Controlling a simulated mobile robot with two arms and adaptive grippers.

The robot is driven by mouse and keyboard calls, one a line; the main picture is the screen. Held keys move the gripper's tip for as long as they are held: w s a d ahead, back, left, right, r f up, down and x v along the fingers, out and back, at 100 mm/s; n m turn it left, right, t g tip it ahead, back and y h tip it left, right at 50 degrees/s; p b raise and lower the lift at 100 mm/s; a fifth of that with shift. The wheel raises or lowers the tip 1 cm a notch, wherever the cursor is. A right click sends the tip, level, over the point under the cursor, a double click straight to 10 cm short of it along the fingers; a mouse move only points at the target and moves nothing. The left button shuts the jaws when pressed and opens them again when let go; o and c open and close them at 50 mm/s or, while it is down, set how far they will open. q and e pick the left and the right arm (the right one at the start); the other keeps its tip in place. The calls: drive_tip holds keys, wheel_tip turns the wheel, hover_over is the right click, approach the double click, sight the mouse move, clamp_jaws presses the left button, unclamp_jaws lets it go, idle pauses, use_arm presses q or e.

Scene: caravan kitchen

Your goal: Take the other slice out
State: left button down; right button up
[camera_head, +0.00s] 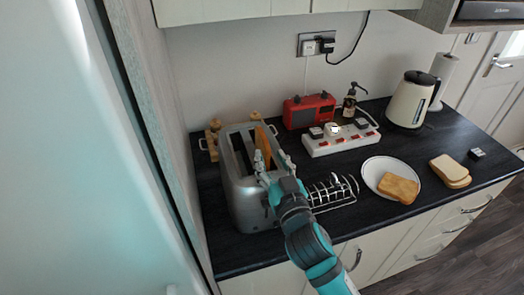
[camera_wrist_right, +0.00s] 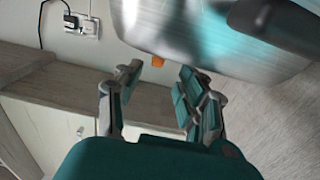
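The silver toaster (camera_head: 243,190) stands at the left of the dark worktop. A browned slice (camera_head: 263,138) sticks up from its slot nearer the right side. My right gripper (camera_head: 272,163) is at the toaster's right edge, just in front of the slice. Its fingers are apart and empty in the right wrist view (camera_wrist_right: 156,98). A small orange-brown patch (camera_wrist_right: 158,61), perhaps the slice's edge, shows beyond the fingers, beside the shiny toaster side (camera_wrist_right: 210,35). A white plate (camera_head: 370,172) holds a toasted slice (camera_head: 398,188). My left gripper is not in view.
A wire toast rack (camera_head: 335,190) stands right of the toaster, close to my right arm. Behind are a red radio (camera_head: 308,111), a white socket block (camera_head: 340,140) and a cream kettle (camera_head: 407,100). Pale bread (camera_head: 452,168) lies right of the plate.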

sight(268, 150)
drive_tip(key=x, duration=0.2)
drive_tip(key=b+x, duration=0.1)
drive_tip(key=x, duration=0.2)
drive_tip(key=shift+w+d+f, duration=0.1)
drive_tip(key=shift+d+f, duration=0.05)
drive_tip(key=shift+d, duration=0.05)
drive_tip(key=shift+c, duration=0.6)
clamp_jaws()
